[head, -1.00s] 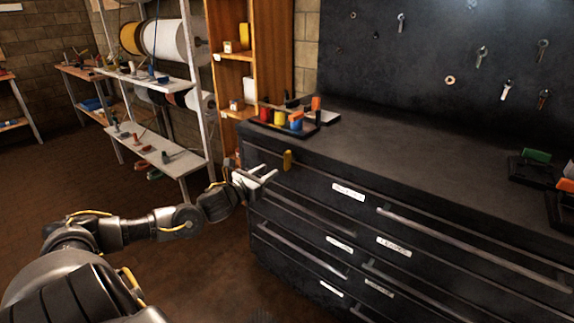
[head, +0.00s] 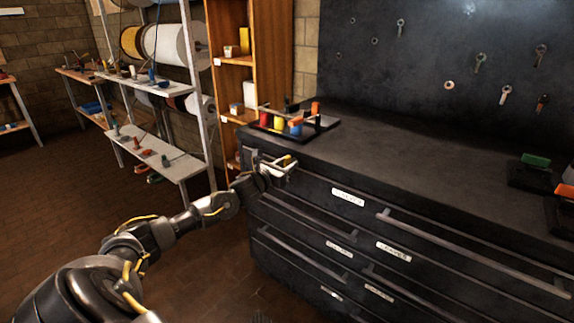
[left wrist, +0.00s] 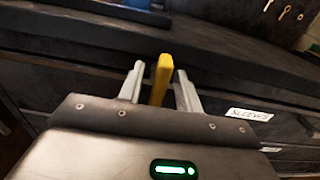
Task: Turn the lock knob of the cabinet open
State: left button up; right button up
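The yellow lock knob (left wrist: 161,80) sits on the front of the black cabinet (head: 400,168), near its upper left corner. In the left wrist view it stands upright between the two fingers of my left gripper (left wrist: 160,85). A narrow gap seems to show on each side of the knob, so the fingers are around it and not closed on it. In the head view my left gripper (head: 279,167) is at the cabinet front and hides most of the knob. My right gripper is not in view.
A dark tray (head: 275,131) with several coloured items stands on the cabinet top above the knob. Long drawer handles (head: 470,250) stick out from the front. A wooden shelf (head: 270,50) and a white rack (head: 165,170) stand at the left. Tools hang on the back panel.

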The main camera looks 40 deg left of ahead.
pick_arm(q)
jog(key=shift+c, duration=0.2)
grip_shut()
